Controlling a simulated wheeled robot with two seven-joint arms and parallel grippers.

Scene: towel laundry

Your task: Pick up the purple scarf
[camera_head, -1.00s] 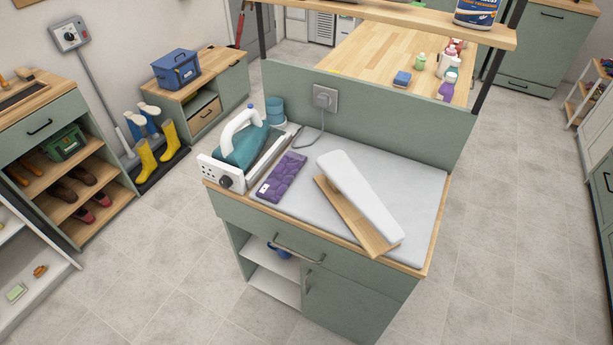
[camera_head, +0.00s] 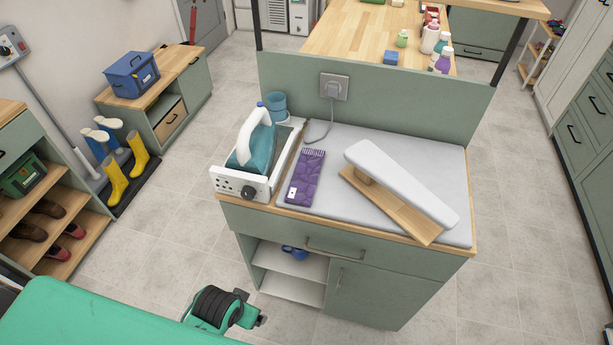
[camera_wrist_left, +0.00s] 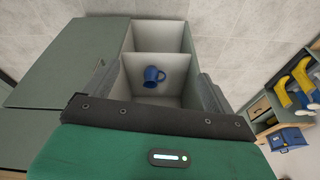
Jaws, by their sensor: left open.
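The purple scarf (camera_head: 308,178) lies folded flat in a narrow strip on the grey countertop pad in the head view, fringe toward the back, with a small pale tag near its front. It lies between the iron's holder and the sleeve board, apart from both grippers. My left gripper (camera_head: 252,307) is low in front of the cabinet, below and left of the scarf. In the left wrist view my left gripper (camera_wrist_left: 154,80) is open and empty, facing the lower shelves; the scarf is not in that view. My right gripper is not in view.
A teal iron (camera_head: 258,145) sits in a white holder (camera_head: 238,184) left of the scarf. A white sleeve board (camera_head: 405,182) on wood stands right. A blue mug (camera_head: 293,252) is on the shelf below. The counter's front edge lies between my gripper and the scarf.

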